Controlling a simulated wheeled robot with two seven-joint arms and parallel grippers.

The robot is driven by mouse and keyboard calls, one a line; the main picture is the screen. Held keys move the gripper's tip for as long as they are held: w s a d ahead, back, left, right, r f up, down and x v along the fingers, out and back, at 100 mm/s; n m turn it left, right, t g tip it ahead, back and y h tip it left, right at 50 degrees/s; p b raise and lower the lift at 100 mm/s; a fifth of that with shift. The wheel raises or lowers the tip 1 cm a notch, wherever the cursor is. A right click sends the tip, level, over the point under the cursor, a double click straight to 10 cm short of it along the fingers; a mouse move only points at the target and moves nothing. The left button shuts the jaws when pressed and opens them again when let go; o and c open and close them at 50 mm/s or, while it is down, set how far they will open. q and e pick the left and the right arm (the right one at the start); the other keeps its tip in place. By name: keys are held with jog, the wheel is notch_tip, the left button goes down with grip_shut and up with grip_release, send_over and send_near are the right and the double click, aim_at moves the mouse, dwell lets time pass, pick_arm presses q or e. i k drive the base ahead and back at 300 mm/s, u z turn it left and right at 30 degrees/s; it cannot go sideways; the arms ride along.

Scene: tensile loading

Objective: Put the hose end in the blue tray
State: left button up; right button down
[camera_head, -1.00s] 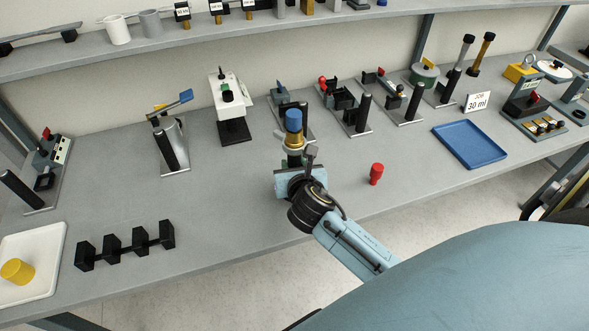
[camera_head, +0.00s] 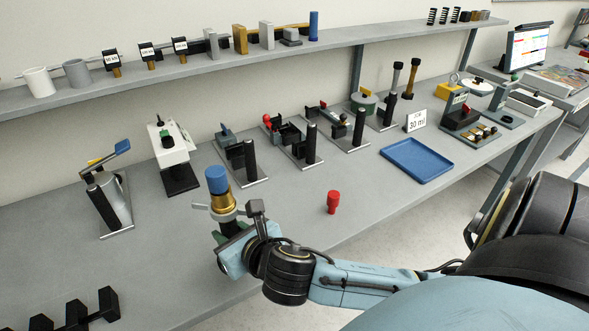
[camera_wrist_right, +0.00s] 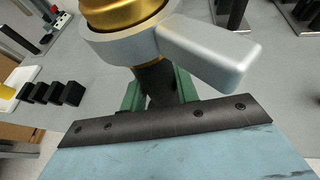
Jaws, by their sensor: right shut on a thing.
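The hose end (camera_head: 222,196) has a blue top, a brass collar, and a grey ring with a side lever; it is held upright above the bench. My right gripper (camera_head: 228,234) is shut on its lower part. In the right wrist view, the brass collar (camera_wrist_right: 122,14) and lever show close up, with a dark shaft (camera_wrist_right: 155,82) between the green fingers; the blue top is out of frame. The blue tray (camera_head: 417,161) lies flat at the bench's right and looks empty. The hose end is well left of it. My left gripper is not in view.
A red plug-like piece (camera_head: 333,202) stands on the bench between my right gripper and the tray. A sign reading 30 ml (camera_head: 416,120) stands behind the tray. Several black-handled fixtures line the back. A shelf (camera_head: 200,75) runs above. The bench just left of the tray is clear.

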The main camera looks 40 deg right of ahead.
aim_at(416, 160)
jog(key=k, duration=1)
jog(key=z, duration=2.5)
jog(key=i, duration=2.05)
jog(key=u, duration=2.5)
